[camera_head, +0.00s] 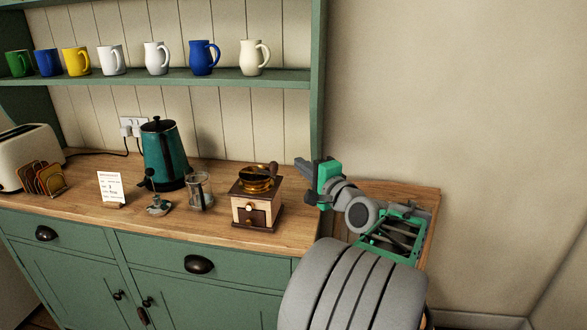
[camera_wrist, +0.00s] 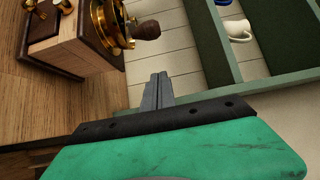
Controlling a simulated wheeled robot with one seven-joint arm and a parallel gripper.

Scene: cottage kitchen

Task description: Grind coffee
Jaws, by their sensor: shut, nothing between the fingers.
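A wooden coffee grinder (camera_head: 256,202) stands upright on the counter, with a brass top, a dark base and a small drawer in front. Its crank ends in a brown wooden knob (camera_head: 273,168). My gripper (camera_head: 301,165) is shut and empty, in the air to the right of the grinder, its tips apart from the knob. In the wrist view the grinder (camera_wrist: 85,42) shows at the upper left. The knob (camera_wrist: 147,30) lies beyond and a little left of my closed fingertips (camera_wrist: 158,80). The inside of the grinder cannot be seen.
A glass jar (camera_head: 200,191), a small metal piece on a saucer (camera_head: 157,206), a card (camera_head: 110,188), a teal kettle (camera_head: 163,155), a toast rack (camera_head: 43,178) and a toaster (camera_head: 22,150) stand to the left. Several mugs sit on the shelf (camera_head: 180,78) above.

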